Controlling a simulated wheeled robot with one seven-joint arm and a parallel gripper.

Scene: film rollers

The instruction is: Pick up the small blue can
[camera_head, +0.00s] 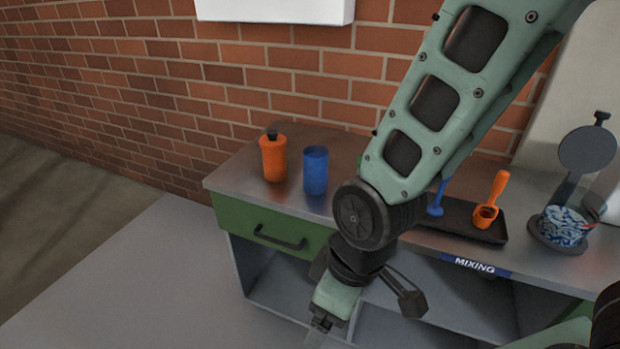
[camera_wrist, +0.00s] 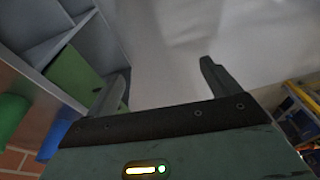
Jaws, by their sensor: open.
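The small blue can (camera_head: 315,171) stands upright on the grey worktop (camera_head: 235,172) near its left end, right of an orange bottle (camera_head: 273,160). It looks open at the top. My gripper (camera_head: 319,332) hangs low in front of the cabinet, below worktop height and well apart from the can. In the wrist view my gripper (camera_wrist: 164,78) shows two spread fingers with nothing between them. A blue shape (camera_wrist: 52,138) is partly cut off behind the gripper body there; I cannot tell whether it is the can.
A dark tray (camera_head: 460,222) with a blue tool and an orange scoop (camera_head: 490,200) lies right of my arm. A round-lidded device (camera_head: 565,225) stands farther right. The green drawer (camera_head: 265,232) is below the worktop's left end. A yellow ladder (camera_wrist: 303,95) shows in the wrist view.

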